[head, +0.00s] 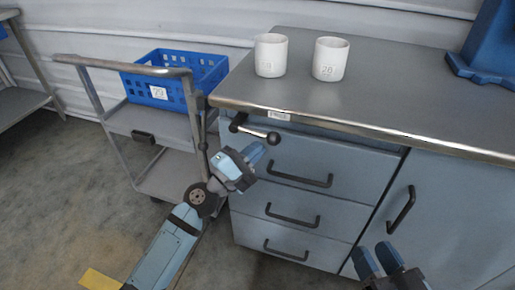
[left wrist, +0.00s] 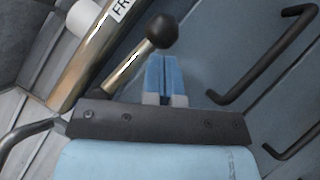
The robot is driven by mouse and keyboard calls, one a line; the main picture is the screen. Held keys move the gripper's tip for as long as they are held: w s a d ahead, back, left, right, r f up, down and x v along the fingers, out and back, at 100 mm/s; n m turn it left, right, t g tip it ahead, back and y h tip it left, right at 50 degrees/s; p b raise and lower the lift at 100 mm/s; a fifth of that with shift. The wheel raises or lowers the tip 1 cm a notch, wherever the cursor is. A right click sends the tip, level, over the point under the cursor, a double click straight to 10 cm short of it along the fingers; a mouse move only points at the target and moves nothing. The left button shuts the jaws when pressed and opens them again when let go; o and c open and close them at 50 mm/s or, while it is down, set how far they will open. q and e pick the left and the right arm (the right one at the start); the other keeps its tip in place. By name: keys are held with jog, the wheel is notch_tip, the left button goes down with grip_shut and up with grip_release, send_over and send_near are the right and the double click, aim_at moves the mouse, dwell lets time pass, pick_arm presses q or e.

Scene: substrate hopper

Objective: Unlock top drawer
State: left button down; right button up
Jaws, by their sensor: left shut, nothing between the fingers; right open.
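The grey-blue cabinet has several drawers with dark bar handles; the top drawer (head: 330,148) is closed, and its handle (head: 290,172) is in view. A metal lever with a black ball knob (head: 273,138) sits at the cabinet's upper left, just under the countertop edge. In the left wrist view the lever's knob (left wrist: 162,31) is just beyond and left of my fingertips. My left gripper (head: 254,155) is shut and empty, just below and left of the knob; I cannot tell whether they touch. My right gripper (head: 380,262) is open, low in front of the cabinet door.
Two white cups (head: 270,56) (head: 330,60) stand on the countertop (head: 400,100). A blue stand (head: 485,45) is at the back right. A grey cart (head: 150,120) with a blue crate (head: 215,75) is left of the cabinet, close to my left arm. A door handle (head: 401,209) protrudes near my right gripper.

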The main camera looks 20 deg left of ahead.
pick_arm(q)
jog(key=b+v, duration=0.3)
jog(key=v, duration=1)
jog(key=shift+b, duration=0.3)
pick_arm(e)
jog(key=f, duration=0.1)
jog(key=f+n, duration=0.1)
jog(key=f, duration=0.1)
jog(key=shift+w+d+f+g, duration=0.1)
jog(key=shift+w+g, duration=0.2)
jog(key=shift+w, duration=0.1)
pick_arm(q)
jog(key=shift+w+f, duration=0.1)
